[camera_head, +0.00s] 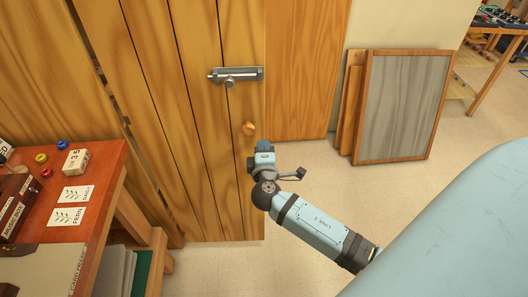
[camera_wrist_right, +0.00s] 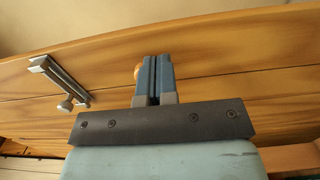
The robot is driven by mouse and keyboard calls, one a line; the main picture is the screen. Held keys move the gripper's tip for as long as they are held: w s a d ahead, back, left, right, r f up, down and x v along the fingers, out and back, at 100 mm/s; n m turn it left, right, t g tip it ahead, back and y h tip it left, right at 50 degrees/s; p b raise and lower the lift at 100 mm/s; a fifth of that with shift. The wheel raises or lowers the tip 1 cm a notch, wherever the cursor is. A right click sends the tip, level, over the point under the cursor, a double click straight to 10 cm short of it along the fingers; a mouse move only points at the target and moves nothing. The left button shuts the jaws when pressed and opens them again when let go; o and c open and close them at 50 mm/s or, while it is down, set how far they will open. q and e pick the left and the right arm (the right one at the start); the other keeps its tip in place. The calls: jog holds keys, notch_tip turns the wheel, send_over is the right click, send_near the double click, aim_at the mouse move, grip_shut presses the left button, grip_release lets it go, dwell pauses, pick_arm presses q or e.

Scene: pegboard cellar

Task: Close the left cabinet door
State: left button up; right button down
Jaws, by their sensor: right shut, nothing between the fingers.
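The left cabinet door (camera_head: 200,150) is made of upright wooden planks and fills the middle left of the head view. It bears a metal slide bolt (camera_head: 236,75) near its top and a round wooden knob (camera_head: 249,128) below that, by its right edge. It stands out in front of the wooden panel to its right, so it looks open, but the angle is hard to judge. My right gripper (camera_head: 262,150) is just below the knob, by the door's free edge. In the wrist view its fingers (camera_wrist_right: 155,75) are together and empty, partly covering the knob (camera_wrist_right: 137,71). Contact cannot be told.
A red-brown table (camera_head: 85,165) with cards and small items stands at the left, close to the door. Framed panels (camera_head: 405,105) lean on the wall at the right. The pale tiled floor (camera_head: 330,180) between is clear.

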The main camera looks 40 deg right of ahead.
aim_at(263, 129)
jog(key=shift+x, duration=2.75)
